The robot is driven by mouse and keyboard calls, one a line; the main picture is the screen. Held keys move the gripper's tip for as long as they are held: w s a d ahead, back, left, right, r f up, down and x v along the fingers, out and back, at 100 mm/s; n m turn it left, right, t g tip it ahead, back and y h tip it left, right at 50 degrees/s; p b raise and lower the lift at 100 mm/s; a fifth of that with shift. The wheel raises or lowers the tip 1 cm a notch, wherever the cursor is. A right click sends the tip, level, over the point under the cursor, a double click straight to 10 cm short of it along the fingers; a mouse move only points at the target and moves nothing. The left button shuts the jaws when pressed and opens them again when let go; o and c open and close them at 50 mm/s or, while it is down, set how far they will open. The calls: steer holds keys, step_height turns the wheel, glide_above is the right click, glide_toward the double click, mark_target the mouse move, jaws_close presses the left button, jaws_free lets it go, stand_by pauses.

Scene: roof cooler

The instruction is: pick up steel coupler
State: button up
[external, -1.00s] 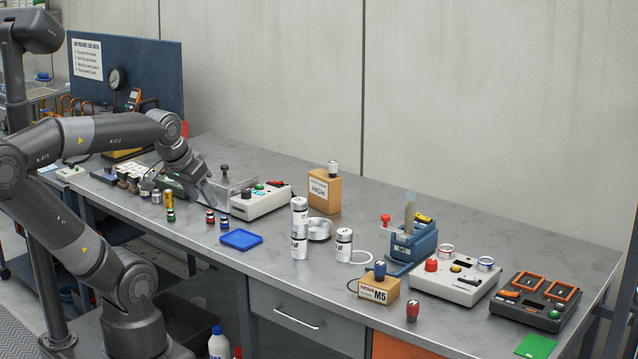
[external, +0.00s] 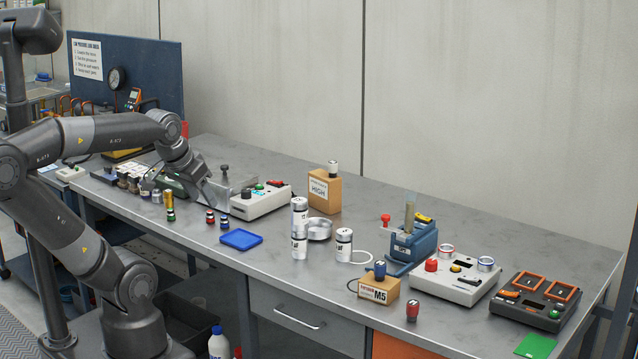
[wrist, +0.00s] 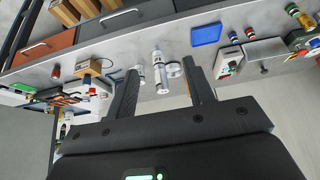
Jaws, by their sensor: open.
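I cannot tell for sure which piece is the steel coupler. Several small metal pieces with coloured bands stand on the bench's left half: a red-banded one (external: 210,216), a blue-banded one (external: 224,221) and a green-banded one (external: 170,215). The red-banded piece (wrist: 233,37) and the blue-banded piece (wrist: 249,33) also show at the upper right of the wrist view. My gripper (external: 207,196) is above the bench near these pieces, apart from them. In the wrist view my gripper (wrist: 160,66) is open, its fingers spread, with nothing held.
A blue tray (external: 241,239) lies right of the small pieces. Silver labelled cylinders (external: 299,245) and a metal ring dish (external: 319,229) stand mid-bench. A grey control box (external: 262,201) is behind the tray.

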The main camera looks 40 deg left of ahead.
steer(key=shift+o, duration=1.1)
steer(key=w+a+r+n+y, duration=0.1)
steer(key=w+a+r+n, duration=0.2)
steer(key=w+a, duration=0.65)
steer(key=n+g+y, duration=0.2)
steer(key=n+g, duration=0.1)
steer(key=n, duration=0.4)
glide_above(157, 190)
steer(key=s+d, duration=0.2)
step_height(157, 190, down, 16)
steer(key=shift+y, duration=0.3)
steer(key=x, duration=1)
steer(key=shift+d, duration=0.2)
steer(key=shift+r, duration=0.1)
steer(key=c, duration=1.1)
